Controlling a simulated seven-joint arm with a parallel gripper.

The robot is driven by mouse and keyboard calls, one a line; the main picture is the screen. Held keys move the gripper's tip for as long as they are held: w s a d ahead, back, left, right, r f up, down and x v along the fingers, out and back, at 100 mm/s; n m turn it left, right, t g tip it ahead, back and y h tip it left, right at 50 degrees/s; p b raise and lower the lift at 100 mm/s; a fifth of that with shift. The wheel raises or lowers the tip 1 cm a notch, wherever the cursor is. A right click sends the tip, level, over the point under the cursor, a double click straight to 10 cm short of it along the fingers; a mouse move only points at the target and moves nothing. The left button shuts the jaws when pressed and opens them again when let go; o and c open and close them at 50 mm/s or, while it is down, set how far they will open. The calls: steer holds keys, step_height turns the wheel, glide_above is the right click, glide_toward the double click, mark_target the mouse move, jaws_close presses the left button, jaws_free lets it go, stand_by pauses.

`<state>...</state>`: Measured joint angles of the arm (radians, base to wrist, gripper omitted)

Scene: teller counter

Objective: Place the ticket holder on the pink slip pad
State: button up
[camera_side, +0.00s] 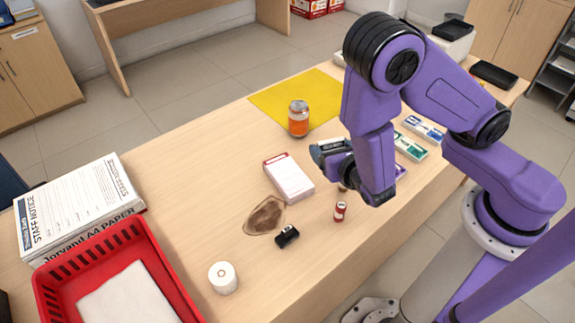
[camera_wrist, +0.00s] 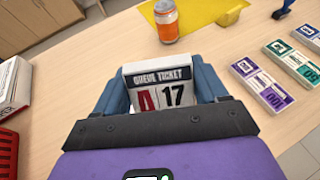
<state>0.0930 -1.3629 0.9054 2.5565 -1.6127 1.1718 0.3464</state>
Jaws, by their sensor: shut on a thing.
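In the side view my gripper (camera_side: 330,152) is just above and right of the far end of the pink slip pad (camera_side: 290,180); the holder is hard to make out there. The pad lies flat on the counter, pale pink with a red band at its far end. I cannot make out the pad in the wrist view.
An orange jar (camera_side: 298,118) stands beyond the pad, by a yellow mat (camera_side: 290,95). Banknote bundles (camera_side: 409,147) lie right. A brown stain (camera_side: 264,216), black object (camera_side: 287,236), red cylinder (camera_side: 340,211) and white roll (camera_side: 223,277) are nearer. A red tray (camera_side: 160,262) is left.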

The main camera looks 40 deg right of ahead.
steer(key=shift+w+f, duration=0.7)
steer(key=shift+w, duration=0.7)
glide_above(287, 172)
step_height(287, 172, down, 8)
steer(key=shift+s+d+r, duration=0.1)
steer(key=shift+s+r, duration=0.05)
steer(key=shift+r, duration=0.05)
steer(key=shift+f, duration=1.65)
steer(key=shift+f, duration=0.15)
steer(key=o, duration=1.1)
steer(key=shift+c, duration=0.2)
